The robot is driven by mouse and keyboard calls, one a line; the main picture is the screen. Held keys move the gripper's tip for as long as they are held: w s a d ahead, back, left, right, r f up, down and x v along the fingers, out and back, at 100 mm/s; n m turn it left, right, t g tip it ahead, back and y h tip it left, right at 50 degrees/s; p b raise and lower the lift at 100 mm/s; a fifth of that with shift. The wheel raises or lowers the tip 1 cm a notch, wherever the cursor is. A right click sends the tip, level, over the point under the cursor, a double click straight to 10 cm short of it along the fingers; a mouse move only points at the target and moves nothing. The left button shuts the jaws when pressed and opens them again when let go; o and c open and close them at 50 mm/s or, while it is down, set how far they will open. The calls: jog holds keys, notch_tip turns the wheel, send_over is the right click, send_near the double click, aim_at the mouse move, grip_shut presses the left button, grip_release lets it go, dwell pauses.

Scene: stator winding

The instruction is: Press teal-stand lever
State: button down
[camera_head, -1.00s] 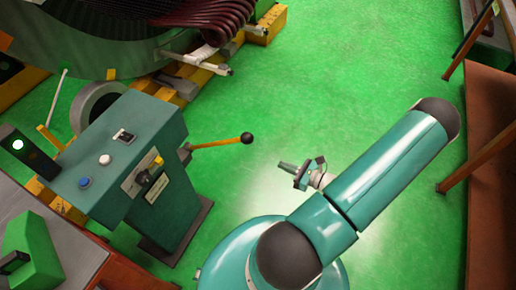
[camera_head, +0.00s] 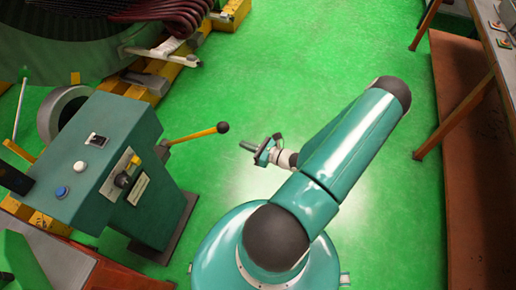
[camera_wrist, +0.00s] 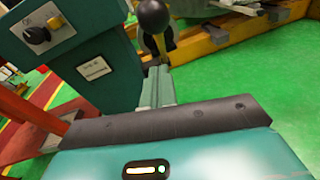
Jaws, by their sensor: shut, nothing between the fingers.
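The teal stand (camera_head: 172,205) is at the left in the head view. Its lever (camera_head: 195,135) is a yellow rod with a black ball knob (camera_head: 223,127), sticking out to the right. My gripper (camera_head: 245,146) is shut and empty, just right of the knob and a little lower in the picture, with a small gap showing. In the wrist view the dark knob (camera_wrist: 153,15) is at the top, beyond my shut gripper fingers (camera_wrist: 158,84). The stand (camera_wrist: 95,60) is at the left there. Contact cannot be told from that view, and the rod is mostly hidden.
The stand's panel has a blue button (camera_head: 62,192), a white button (camera_head: 79,167) and a black knob (camera_head: 123,180). A large stator with dark red windings (camera_head: 165,12) is at the back left. A brown bench (camera_head: 470,110) stands right. Green floor between is clear.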

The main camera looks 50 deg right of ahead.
jog(key=w, duration=0.1)
jog(key=w+r, duration=0.1)
jog(key=w, duration=0.1)
jog(key=w+r, duration=0.1)
jog(key=w, duration=0.1)
jog(key=shift+a+r, duration=0.15)
jog(key=shift+a, duration=0.2)
